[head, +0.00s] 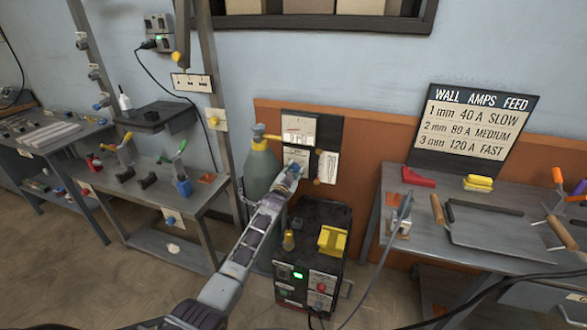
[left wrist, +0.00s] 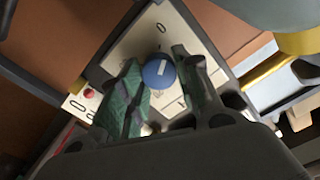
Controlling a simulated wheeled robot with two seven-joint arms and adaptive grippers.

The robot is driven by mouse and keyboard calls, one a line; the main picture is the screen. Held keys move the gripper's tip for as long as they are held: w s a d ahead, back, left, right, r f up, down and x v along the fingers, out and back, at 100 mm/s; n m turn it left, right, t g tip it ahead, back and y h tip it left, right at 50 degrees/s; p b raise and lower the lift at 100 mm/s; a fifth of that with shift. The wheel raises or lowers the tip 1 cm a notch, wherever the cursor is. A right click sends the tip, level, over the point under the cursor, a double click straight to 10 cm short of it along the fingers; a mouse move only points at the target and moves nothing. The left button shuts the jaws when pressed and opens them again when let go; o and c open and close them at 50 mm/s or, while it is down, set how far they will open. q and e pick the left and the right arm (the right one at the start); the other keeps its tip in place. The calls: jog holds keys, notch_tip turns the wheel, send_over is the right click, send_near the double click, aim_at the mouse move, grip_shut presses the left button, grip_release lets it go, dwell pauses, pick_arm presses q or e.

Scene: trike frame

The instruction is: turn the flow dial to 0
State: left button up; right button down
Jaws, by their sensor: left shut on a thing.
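The flow dial is a round blue knob (left wrist: 159,72) with a short white mark, on a cream plate (left wrist: 128,50) with printed black figures, in the left wrist view. The white mark points roughly up and down in that picture; I cannot tell which figure it indicates. My left gripper (left wrist: 157,62) is shut on the dial, with a green-padded finger on each side. In the head view my left gripper (head: 291,172) reaches the panel beside the grey-green gas cylinder (head: 260,172) and hides the dial. My right gripper is not in view.
A black welding machine (head: 310,262) with a yellow block on top stands below the panel. Benches stand left (head: 130,187) and right (head: 500,236) with tools on them. A board (head: 473,128) lists wall, amps and feed. A grey cable hangs right of the machine.

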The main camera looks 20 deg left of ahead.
pick_arm(q)
jog(key=shift+f+n+p, duration=0.1)
jog(key=shift+n+p, duration=0.2)
jog(key=shift+n, duration=0.4)
jog(key=shift+n+p, duration=0.45)
jog(key=shift+n, duration=0.55)
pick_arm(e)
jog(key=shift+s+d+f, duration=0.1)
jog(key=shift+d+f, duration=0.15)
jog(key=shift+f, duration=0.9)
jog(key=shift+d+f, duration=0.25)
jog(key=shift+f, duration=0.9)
pick_arm(q)
jog(key=shift+f, duration=0.1)
jog(key=o, duration=1)
jog(key=shift+o, duration=0.2)
jog(key=shift+s, duration=0.25)
jog(key=s, duration=1.1)
jog(key=shift+s+a, duration=0.25)
jog(key=shift+s, duration=0.05)
